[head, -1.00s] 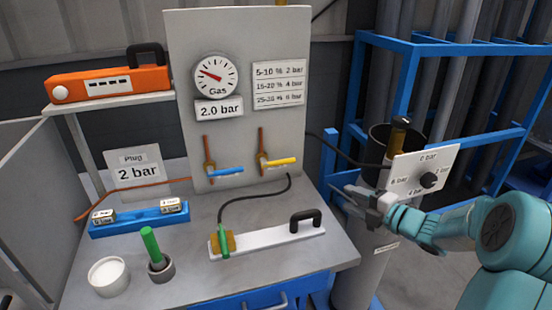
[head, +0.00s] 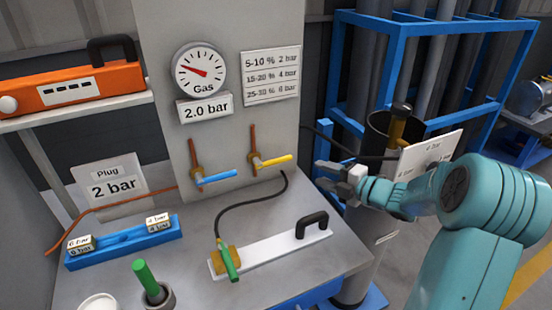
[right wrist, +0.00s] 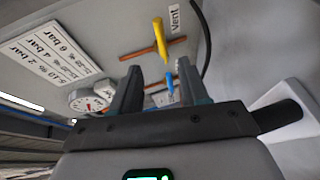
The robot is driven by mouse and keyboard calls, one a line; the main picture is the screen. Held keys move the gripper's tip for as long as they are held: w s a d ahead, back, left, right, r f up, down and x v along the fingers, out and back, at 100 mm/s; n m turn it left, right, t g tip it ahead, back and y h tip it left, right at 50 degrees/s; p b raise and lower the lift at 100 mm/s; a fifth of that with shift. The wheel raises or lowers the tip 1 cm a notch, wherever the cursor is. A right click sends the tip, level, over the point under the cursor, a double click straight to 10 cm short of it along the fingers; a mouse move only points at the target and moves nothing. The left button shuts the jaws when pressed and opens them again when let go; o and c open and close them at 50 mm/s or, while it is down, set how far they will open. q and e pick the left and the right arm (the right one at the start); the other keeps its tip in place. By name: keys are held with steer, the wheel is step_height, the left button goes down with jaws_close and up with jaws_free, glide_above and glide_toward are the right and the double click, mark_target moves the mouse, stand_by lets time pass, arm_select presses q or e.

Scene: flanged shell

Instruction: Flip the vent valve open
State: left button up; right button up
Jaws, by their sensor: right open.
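The vent valve has a yellow handle (head: 274,160) on a vertical copper pipe low on the grey panel. The handle points right, across the pipe. In the right wrist view the yellow handle (right wrist: 159,38) is beyond the fingertips, beside a "Vent" label (right wrist: 175,17). My right gripper (head: 322,176) is to the right of the handle and apart from it, in front of the gas bottle. In the right wrist view the two fingers of my right gripper (right wrist: 160,82) are spread with nothing between them. My left gripper is not in view.
A second valve with a blue handle (head: 214,178) is left of the yellow one. A gauge (head: 199,70) reads above a "2.0 bar" sign. A black hose (head: 250,203) runs to a white plate with a black handle (head: 278,250).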

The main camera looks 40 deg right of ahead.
mark_target(283, 161)
steer(key=w+f, duration=0.1)
steer(key=w, duration=0.4)
steer(key=w+a+f+p, duration=0.1)
steer(key=w, duration=0.4)
steer(key=w+p, duration=0.1)
steer(key=w, duration=0.4)
steer(key=shift+w+a+f, duration=0.15)
steer(key=shift+a+f, duration=0.15)
steer(key=shift+f, duration=0.1)
jaws_close()
